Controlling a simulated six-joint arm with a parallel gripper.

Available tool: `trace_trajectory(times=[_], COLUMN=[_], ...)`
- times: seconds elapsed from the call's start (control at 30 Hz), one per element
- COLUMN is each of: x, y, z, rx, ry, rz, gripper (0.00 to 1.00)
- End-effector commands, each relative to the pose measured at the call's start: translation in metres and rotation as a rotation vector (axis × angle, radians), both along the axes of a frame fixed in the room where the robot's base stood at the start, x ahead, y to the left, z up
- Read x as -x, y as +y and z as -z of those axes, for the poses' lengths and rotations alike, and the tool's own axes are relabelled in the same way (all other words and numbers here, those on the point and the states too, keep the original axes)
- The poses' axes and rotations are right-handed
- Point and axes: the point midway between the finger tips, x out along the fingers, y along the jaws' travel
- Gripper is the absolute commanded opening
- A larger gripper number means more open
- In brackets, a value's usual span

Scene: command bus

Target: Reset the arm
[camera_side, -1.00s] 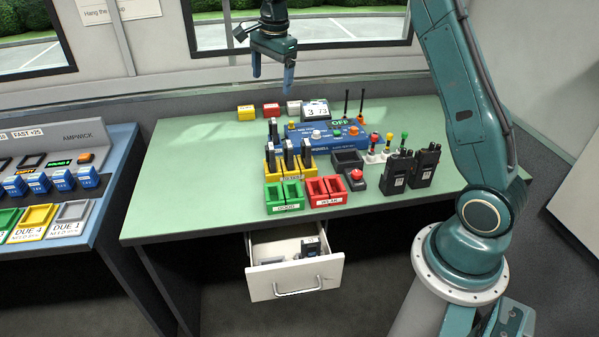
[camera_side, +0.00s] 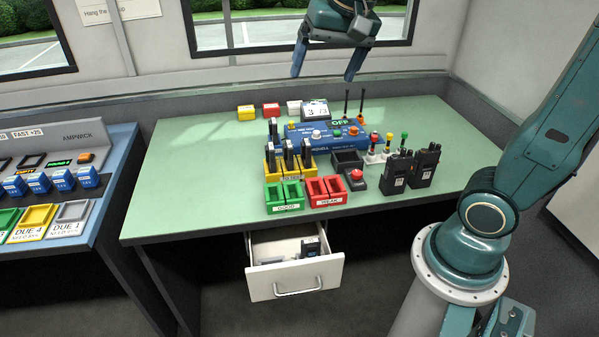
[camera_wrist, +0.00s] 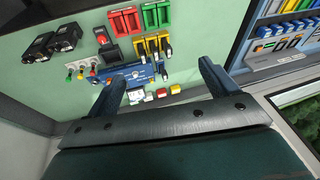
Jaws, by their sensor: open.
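My gripper (camera_side: 327,66) is open and empty, raised above the back of the green table, in front of the window. Its two blue fingers are spread apart and touch nothing. In the wrist view my gripper (camera_wrist: 161,84) shows both fingers apart over the back of the table, with the blue device between and beyond them.
The green table (camera_side: 190,190) holds a blue device (camera_side: 340,131), yellow holders with dark packs, green trays (camera_side: 284,195), red trays (camera_side: 325,190) and two radios (camera_side: 411,168). An open white drawer (camera_side: 297,278) sticks out in front. A blue charger bench (camera_side: 100,155) stands left.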

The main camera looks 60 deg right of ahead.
Motion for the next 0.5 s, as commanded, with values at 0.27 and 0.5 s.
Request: trace_trajectory(times=[0.27,0.5], x=[0.064,0.112], y=[0.017,0.027], z=[0.008,0.027], rx=[0.093,0.178], ry=[-0.054,-0.097], rz=[-0.263,-0.478], gripper=[0.86,0.86])
